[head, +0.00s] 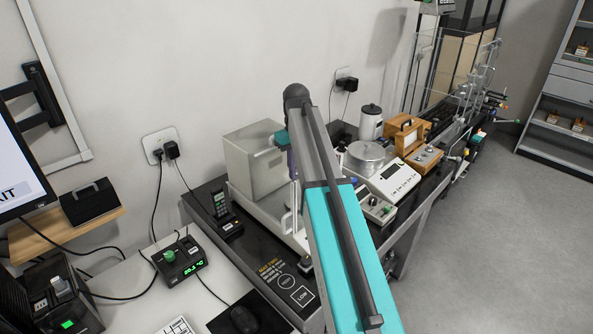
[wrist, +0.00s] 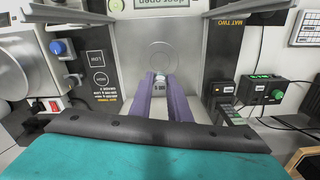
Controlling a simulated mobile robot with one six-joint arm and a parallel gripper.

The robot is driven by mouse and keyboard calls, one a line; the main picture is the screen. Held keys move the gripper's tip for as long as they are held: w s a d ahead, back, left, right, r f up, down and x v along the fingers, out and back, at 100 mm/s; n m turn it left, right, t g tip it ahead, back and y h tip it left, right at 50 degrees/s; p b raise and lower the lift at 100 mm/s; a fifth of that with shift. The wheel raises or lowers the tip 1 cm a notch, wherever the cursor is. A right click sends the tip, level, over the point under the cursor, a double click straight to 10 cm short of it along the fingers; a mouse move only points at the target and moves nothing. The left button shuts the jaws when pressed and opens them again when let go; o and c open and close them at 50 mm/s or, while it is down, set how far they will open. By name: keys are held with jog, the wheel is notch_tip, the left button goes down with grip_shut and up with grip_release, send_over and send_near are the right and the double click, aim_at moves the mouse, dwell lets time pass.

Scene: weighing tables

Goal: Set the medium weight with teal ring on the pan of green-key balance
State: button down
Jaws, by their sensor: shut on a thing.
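My gripper (wrist: 160,88) points away from the camera with its two purple fingers shut on a small silvery weight (wrist: 160,77). No teal ring can be made out on it at this size. Beyond the fingertips is a pale balance plate with a round pan mark (wrist: 160,55); whether the weight touches it cannot be told. In the head view my arm hides most of the gripper, with a bit of purple finger (head: 292,166) showing beside a grey boxy balance (head: 254,160). No green key is clearly visible on that balance.
A black box with a green knob (head: 182,256) stands on the left desk, near a mouse (head: 243,319). Right of my arm are a white balance with a round silver pan (head: 366,155), a wooden box (head: 406,136) and a white canister (head: 370,122). Cables hang along the wall.

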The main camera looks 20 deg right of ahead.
jog(key=shift+n, duration=0.3)
jog(key=n, duration=0.3)
jog(key=shift+s+n, duration=0.3)
jog(key=shift+n, duration=0.1)
notch_tip(320, 180, up, 2)
jog(key=n, duration=0.4)
jog(key=shift+n, duration=0.3)
notch_tip(320, 180, up, 2)
jog(key=n+b, duration=0.1)
jog(key=n, duration=0.1)
jog(key=shift+w+n, duration=0.1)
jog(key=shift+n, duration=0.3)
jog(key=r+n+b, duration=0.1)
jog(key=r, duration=0.2)
jog(key=shift+w, duration=0.2)
jog(key=shift+r+b, duration=0.4)
jog(key=shift+r, duration=0.25)
notch_tip(320, 180, down, 14)
jog(key=shift+r+p, duration=0.2)
jog(key=shift+p, duration=1.05)
